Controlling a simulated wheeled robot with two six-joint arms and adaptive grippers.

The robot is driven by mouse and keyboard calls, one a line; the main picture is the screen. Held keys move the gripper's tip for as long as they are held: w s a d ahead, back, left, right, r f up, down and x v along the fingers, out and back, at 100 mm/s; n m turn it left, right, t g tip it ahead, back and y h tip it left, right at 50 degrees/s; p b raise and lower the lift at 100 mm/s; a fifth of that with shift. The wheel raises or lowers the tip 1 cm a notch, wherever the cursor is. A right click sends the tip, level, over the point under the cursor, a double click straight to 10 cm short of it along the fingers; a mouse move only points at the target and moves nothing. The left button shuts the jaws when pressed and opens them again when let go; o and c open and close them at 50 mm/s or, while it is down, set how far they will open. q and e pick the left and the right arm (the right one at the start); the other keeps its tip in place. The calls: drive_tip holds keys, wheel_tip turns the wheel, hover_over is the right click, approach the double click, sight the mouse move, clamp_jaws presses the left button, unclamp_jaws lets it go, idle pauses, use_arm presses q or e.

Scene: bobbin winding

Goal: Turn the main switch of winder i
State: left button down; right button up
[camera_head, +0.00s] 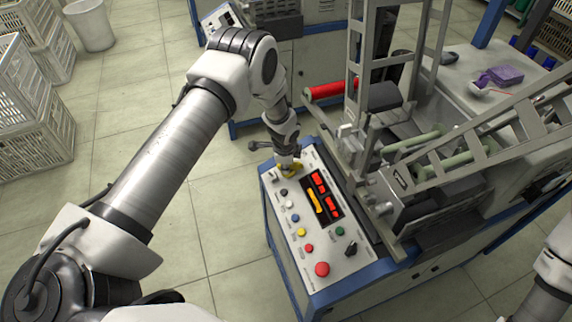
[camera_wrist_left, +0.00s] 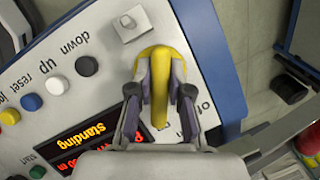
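The main switch of the winder is a yellow rotary handle (camera_wrist_left: 160,62) at the far end of the control panel (camera_head: 287,222). In the head view the switch (camera_head: 297,169) shows only in part beneath my left gripper (camera_head: 286,162). In the left wrist view my left gripper (camera_wrist_left: 163,95) has its two fingers on either side of the yellow grip bar, seemingly touching both sides. The bar runs up and down in that view. A partly covered label beside it starts with "o". The display (camera_wrist_left: 97,135) reads "Standing". My right gripper is out of view; only its arm shows at lower right.
Coloured buttons and a red mushroom button (camera_head: 322,269) sit on the panel. The winder frame (camera_head: 410,180) with rollers rises right of it. A second machine (camera_head: 285,60) stands behind. White crates (camera_head: 30,110) stand left; the floor between is clear.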

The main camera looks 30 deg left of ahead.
use_arm(q)
drive_tip(key=shift+f, duration=0.1)
idle(0.3)
drive_tip(key=shift+f+n+b, duration=0.1)
drive_tip(key=shift+n+b, duration=0.7)
drive_tip(key=shift+b, duration=0.15)
drive_tip(key=n+g+h+b, duration=0.1)
drive_tip(key=n+b, duration=0.1)
drive_tip(key=n, duration=0.1)
drive_tip(key=shift+g+b, duration=0.3)
drive_tip(key=shift+b, duration=0.05)
drive_tip(key=n+h+b, duration=0.1)
drive_tip(key=n+b, duration=0.1)
drive_tip(key=n, duration=0.1)
drive_tip(key=shift+a+g, duration=0.1)
drive_tip(key=shift+g, duration=0.3)
drive_tip(key=shift+n+h+b, duration=0.6)
drive_tip(key=shift+n, duration=1)
drive_tip(key=c, duration=1.1)
unclamp_jaws()
drive_tip(key=shift+r, duration=0.25)
